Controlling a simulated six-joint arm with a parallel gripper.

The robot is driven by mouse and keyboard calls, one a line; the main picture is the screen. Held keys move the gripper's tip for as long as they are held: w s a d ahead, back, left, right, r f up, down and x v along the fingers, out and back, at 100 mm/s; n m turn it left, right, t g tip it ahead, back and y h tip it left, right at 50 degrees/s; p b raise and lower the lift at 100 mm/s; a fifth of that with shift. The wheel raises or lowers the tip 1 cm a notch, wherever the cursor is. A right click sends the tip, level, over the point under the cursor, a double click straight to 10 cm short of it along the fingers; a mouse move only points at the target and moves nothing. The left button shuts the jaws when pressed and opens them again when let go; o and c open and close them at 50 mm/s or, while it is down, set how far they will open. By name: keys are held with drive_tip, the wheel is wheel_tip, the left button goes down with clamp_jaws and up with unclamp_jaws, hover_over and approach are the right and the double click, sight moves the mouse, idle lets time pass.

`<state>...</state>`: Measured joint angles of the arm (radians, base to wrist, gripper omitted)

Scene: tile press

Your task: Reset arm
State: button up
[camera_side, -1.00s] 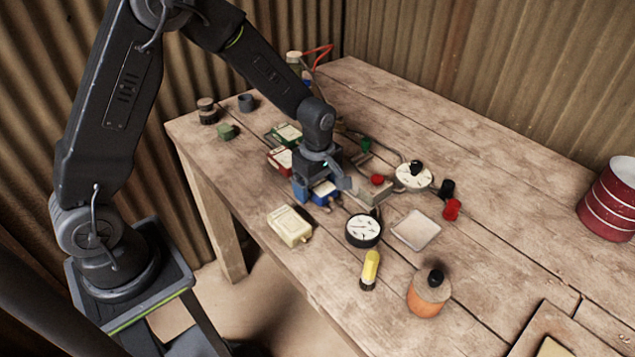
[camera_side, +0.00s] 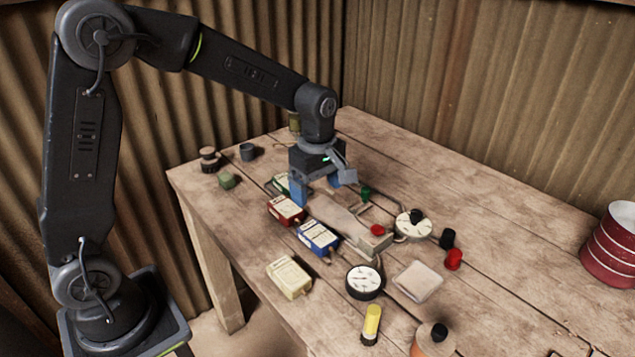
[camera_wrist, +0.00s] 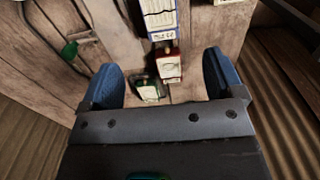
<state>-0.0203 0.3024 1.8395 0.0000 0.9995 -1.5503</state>
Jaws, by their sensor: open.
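My gripper (camera_side: 320,190) is open and empty, raised above the wooden table near its left part. Its blue fingers stand apart in the wrist view (camera_wrist: 163,85), with nothing between them held. Below it are a green box (camera_side: 281,184), a red box (camera_side: 286,210) and a blue box (camera_side: 318,238) in a row; the green one is partly hidden by a finger. A cream box (camera_side: 290,278) lies nearer the front. The wrist view also shows the red box (camera_wrist: 169,66) and the green box (camera_wrist: 150,92).
A press with a red knob (camera_side: 377,230), round dials (camera_side: 364,281) and (camera_side: 411,224), a pale tile (camera_side: 418,281), a yellow-capped tube (camera_side: 371,322) and an orange jar (camera_side: 432,342) crowd the middle. A red can (camera_side: 612,246) stands right. The back right of the table is clear.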

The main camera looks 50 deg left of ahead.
drive_tip(key=s+r+m+t, duration=0.2)
drive_tip(key=s+r+m, duration=0.2)
drive_tip(key=s+m, duration=0.5)
drive_tip(key=s+r+m+t, duration=0.3)
drive_tip(key=s+r+m, duration=0.2)
drive_tip(key=s+m, duration=0.4)
drive_tip(key=shift+s+d+r+t, duration=0.3)
drive_tip(key=shift+s+d, duration=0.15)
drive_tip(key=shift+s, duration=0.8)
